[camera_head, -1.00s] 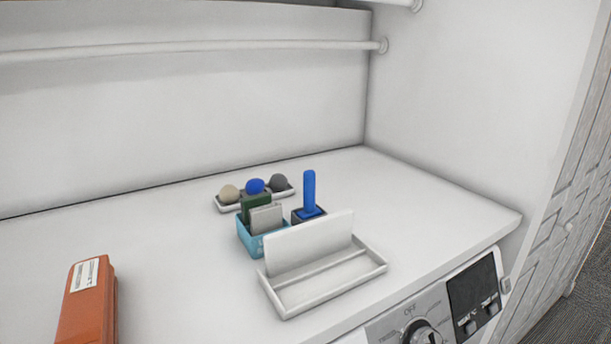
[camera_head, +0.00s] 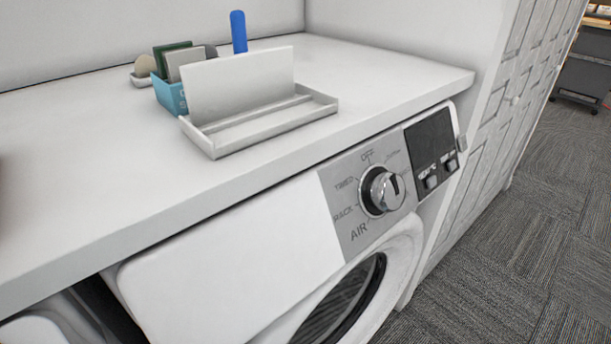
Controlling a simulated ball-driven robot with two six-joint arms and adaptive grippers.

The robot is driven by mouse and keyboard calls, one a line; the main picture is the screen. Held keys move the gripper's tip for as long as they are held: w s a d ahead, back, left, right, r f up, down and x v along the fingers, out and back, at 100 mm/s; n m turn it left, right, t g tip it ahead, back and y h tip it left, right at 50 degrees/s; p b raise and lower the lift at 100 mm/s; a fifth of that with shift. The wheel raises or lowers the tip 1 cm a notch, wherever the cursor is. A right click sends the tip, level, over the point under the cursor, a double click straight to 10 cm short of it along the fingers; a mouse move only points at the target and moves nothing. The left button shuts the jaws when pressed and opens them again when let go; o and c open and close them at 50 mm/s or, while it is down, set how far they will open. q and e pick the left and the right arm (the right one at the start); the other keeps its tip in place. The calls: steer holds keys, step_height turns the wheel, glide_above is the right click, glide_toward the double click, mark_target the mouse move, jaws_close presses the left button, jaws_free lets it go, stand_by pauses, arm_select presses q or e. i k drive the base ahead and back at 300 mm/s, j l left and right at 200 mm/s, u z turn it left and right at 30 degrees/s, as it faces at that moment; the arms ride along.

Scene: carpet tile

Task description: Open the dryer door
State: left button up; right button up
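The white dryer (camera_head: 225,262) stands under a white counter, its front turned toward the lower right. Its round door (camera_head: 399,253) has a white rim and a dark glass window (camera_head: 345,305). The door looks shut, but its lower part is cut off by the bottom edge of the frame. A silver dial (camera_head: 383,191) sits on the grey control panel above the door, beside a dark display (camera_head: 430,139). Neither of my grippers is in view.
The white counter (camera_head: 90,205) overhangs the dryer and carries a white tray (camera_head: 262,125), a blue box (camera_head: 170,97) and a blue-handled item (camera_head: 238,32). Panelled cabinet doors (camera_head: 520,85) stand to the right. Carpet floor (camera_head: 520,235) is open at the lower right.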

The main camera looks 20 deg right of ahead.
mark_target(350, 307)
steer(key=z, duration=0.95)
